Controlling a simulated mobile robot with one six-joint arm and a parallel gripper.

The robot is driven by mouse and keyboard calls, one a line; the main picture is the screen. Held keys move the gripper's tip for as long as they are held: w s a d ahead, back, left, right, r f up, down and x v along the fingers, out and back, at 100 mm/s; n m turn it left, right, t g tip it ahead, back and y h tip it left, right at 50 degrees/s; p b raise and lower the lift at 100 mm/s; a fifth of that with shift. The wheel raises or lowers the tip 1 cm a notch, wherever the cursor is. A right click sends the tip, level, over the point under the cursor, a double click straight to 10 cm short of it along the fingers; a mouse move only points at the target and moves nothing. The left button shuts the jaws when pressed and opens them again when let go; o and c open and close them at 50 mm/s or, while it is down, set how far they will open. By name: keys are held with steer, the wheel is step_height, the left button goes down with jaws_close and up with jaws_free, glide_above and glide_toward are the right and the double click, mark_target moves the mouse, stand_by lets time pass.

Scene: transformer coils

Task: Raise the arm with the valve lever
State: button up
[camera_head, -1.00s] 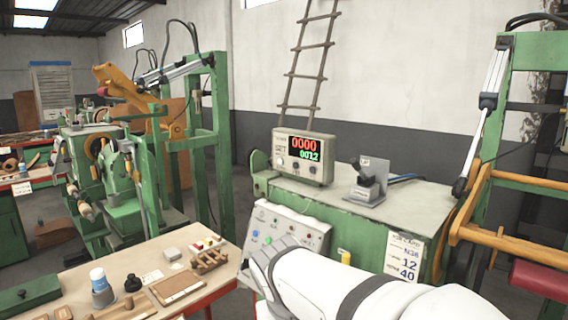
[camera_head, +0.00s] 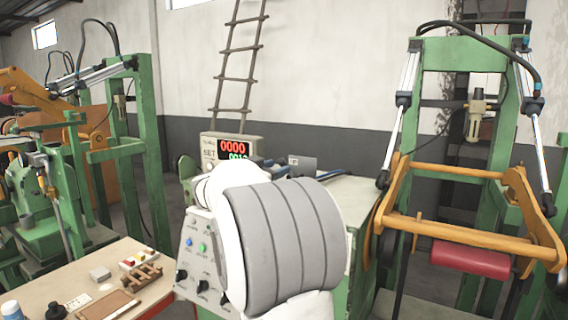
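The orange swing arm (camera_head: 446,228) with a red roller (camera_head: 470,259) hangs in the green frame (camera_head: 433,86) at the right. Two pneumatic cylinders (camera_head: 409,72) run from the top of the frame down to it. The valve's grey plate (camera_head: 300,166) stands on top of the green cabinet, with a blue hose (camera_head: 332,174) to its right. The valve lever itself is mostly or wholly hidden behind my white and grey arm. My gripper does not show, so its state and distance from the lever cannot be seen.
A counter box (camera_head: 230,148) with red and green digits stands on the cabinet, partly covered by my arm. A button panel (camera_head: 196,255) is on the cabinet's left front. A workbench (camera_head: 60,288) with small tools and blocks is at the lower left.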

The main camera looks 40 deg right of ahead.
steer(key=p+x, duration=0.2)
steer(key=x, duration=0.4)
steer(key=shift+c, duration=0.4)
jaws_close()
steer(key=shift+f, duration=0.1)
